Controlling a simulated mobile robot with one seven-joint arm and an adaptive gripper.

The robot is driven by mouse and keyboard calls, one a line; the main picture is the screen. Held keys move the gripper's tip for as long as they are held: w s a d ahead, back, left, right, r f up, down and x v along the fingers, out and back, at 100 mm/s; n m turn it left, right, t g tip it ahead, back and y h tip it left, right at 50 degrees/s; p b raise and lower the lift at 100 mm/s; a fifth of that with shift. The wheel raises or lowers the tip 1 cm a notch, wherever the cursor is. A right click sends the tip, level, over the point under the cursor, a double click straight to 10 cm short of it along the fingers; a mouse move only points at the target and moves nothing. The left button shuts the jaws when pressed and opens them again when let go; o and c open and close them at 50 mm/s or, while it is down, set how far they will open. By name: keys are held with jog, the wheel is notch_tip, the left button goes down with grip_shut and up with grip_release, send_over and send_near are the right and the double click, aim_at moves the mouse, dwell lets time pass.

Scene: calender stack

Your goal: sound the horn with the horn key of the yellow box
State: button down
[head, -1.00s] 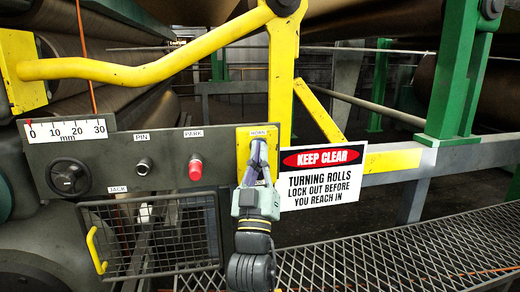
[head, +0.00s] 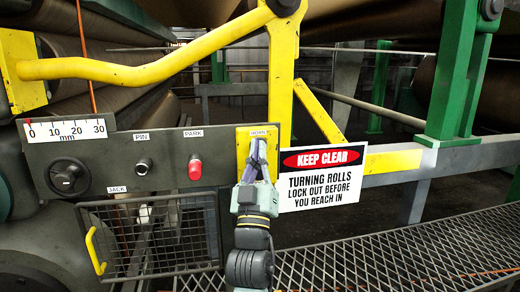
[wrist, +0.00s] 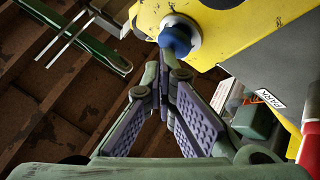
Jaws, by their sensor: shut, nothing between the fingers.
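In the wrist view the yellow box (wrist: 238,28) is at the upper right, with a round blue key (wrist: 176,38) in a pale collar. My gripper (wrist: 166,60) is shut and empty, its fingertips just below the blue key. I cannot tell whether they touch it.
The panel (head: 110,160) also carries a black knob (head: 68,177), a PIN button (head: 143,166) and a red PARK button (head: 195,167). A KEEP CLEAR sign (head: 322,177) stands close right of my gripper. A yellow bar (head: 150,70) passes above, and a mesh guard (head: 150,238) is below.

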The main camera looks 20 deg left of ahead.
jog(key=shift+w+a, duration=0.15)
jog(key=shift+w, duration=0.1)
dwell(0.3)
jog(key=shift+s+d, duration=0.55)
jog(key=shift+s, duration=0.25)
jog(key=s+d, duration=0.1)
jog(key=s, duration=0.1)
jog(key=s+d, duration=0.1)
jog(key=s, duration=0.1)
jog(key=shift+d+p, duration=0.35)
jog(key=shift+d, duration=0.05)
jog(key=shift+s, duration=0.1)
dwell(0.5)
